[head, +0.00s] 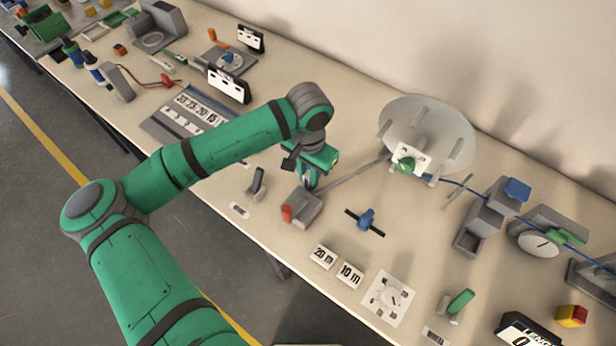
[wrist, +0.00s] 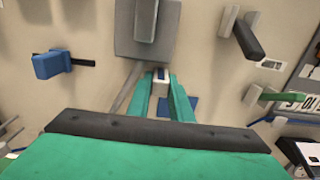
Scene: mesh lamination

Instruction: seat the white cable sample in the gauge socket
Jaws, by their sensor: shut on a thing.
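My gripper (head: 309,183) is low over the middle of the table, just behind a grey block (head: 306,210) with a red end. In the wrist view my two green fingers (wrist: 163,88) are closed on a small white piece, which looks like the white cable sample (wrist: 160,76). Most of the sample is hidden by the fingers. The grey block (wrist: 128,45) lies just beyond the fingertips in the wrist view. I cannot tell for certain which fixture is the gauge socket.
A grey lever (head: 257,182) stands left of the block, and a blue clamp (head: 367,221) stands to its right. A thin grey bar (head: 345,173) runs from the block toward a large round disc (head: 452,135). A numbered tray (head: 190,117) lies at the left.

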